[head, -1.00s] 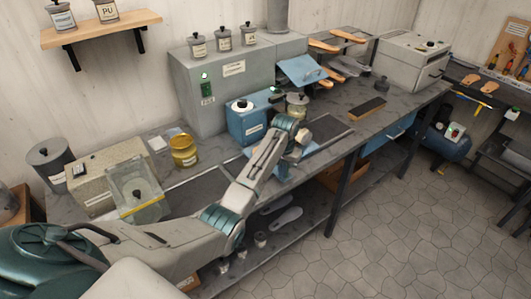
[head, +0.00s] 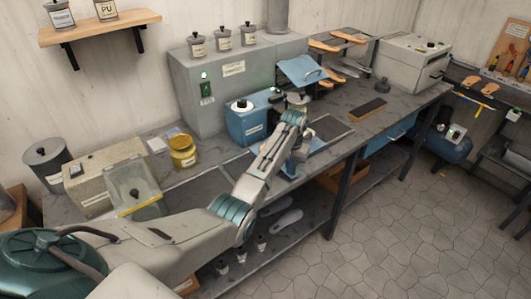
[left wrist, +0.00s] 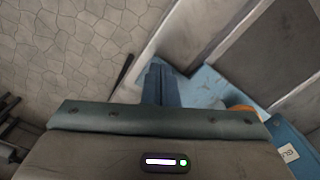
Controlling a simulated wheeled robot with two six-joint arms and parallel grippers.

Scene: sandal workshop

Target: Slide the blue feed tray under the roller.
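The light blue feed tray (head: 317,143) lies on the bench in front of the blue roller machine (head: 246,126), partly hidden by my left arm. In the left wrist view the tray (left wrist: 203,88) shows beside and beyond the fingers. My left gripper (left wrist: 160,84) points down at the tray, its two dark fingers close together. I see nothing clearly held between them; whether they touch the tray is unclear. An orange round part (left wrist: 241,108), perhaps the roller, shows at the machine. My right gripper is out of view.
A yellow tin (head: 183,152) and a beige box (head: 108,175) stand on the bench to the left. A tall grey cabinet (head: 225,95) stands behind the machine. A dark brush or block (head: 367,108) lies to the right, with some bare bench around it.

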